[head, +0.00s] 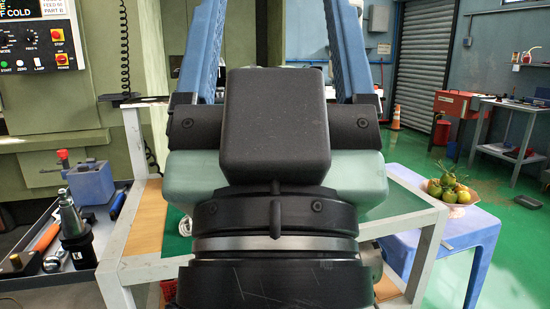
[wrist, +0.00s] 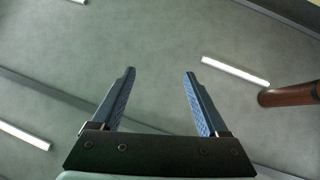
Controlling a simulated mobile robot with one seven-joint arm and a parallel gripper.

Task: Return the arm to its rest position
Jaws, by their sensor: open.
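My gripper (head: 278,30) fills the middle of the head view. It points upward, its two blue fingers spread wide apart, with their tips at or beyond the top edge. In the wrist view my gripper (wrist: 158,72) is open, with nothing between the fingers. Behind it that view shows what looks like a grey ceiling (wrist: 165,35) with white light strips (wrist: 235,71). My arm hides much of the cart (head: 137,165) behind it.
A tool tray (head: 60,281) with a tool holder (head: 75,225) lies at left, beside a green machine (head: 60,150). At right a blue stool (head: 470,232) bears a bowl of fruit (head: 452,190). A workbench (head: 515,118) stands farther back.

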